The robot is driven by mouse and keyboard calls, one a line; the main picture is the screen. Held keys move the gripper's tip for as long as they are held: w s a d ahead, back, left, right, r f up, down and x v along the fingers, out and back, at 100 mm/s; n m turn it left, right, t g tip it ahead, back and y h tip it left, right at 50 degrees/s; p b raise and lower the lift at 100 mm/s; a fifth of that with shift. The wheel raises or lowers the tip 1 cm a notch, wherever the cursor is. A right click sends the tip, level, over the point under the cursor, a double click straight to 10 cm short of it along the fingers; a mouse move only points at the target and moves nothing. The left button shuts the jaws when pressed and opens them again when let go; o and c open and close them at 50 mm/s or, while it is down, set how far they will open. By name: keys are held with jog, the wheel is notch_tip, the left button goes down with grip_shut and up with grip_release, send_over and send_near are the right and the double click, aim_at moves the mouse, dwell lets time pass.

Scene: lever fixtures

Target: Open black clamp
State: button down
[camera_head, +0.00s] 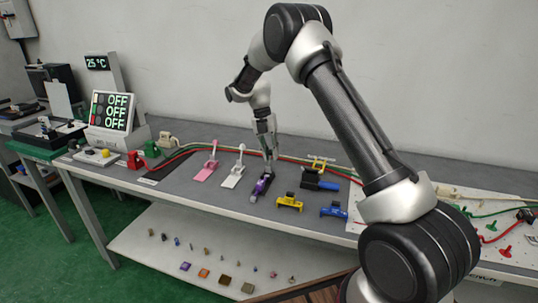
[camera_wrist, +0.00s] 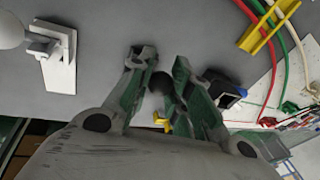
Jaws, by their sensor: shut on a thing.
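The black clamp (camera_head: 256,193) lies on the grey table in front of my gripper, to the right of the white clamp. It has a purple part along it in the head view. My gripper (camera_head: 269,160) points down at its far end. In the wrist view my gripper's two fingers (camera_wrist: 160,68) are a little apart, with a dark rounded piece (camera_wrist: 159,83) between them. It looks like the end of the clamp's lever, and the gripper is shut on it. The rest of the clamp is hidden in the wrist view by my gripper's body.
A white clamp (camera_head: 233,181) and a pink clamp (camera_head: 205,173) with upright levers stand to the left. A yellow fixture (camera_head: 289,203), a blue fixture (camera_head: 333,211) and a black-and-blue fixture (camera_head: 320,182) are close on the right. Red and green cables (camera_head: 215,146) run along the back.

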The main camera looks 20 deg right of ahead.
jog(key=shift+w+d+f+g+y, duration=0.4)
jog(key=shift+w+g+y, duration=0.2)
jog(key=shift+g, duration=0.3)
jog(key=c, duration=1.3)
grip_release()
jog(key=shift+o, duration=0.2)
jog(key=v, duration=1.2)
jog(key=shift+d, duration=0.15)
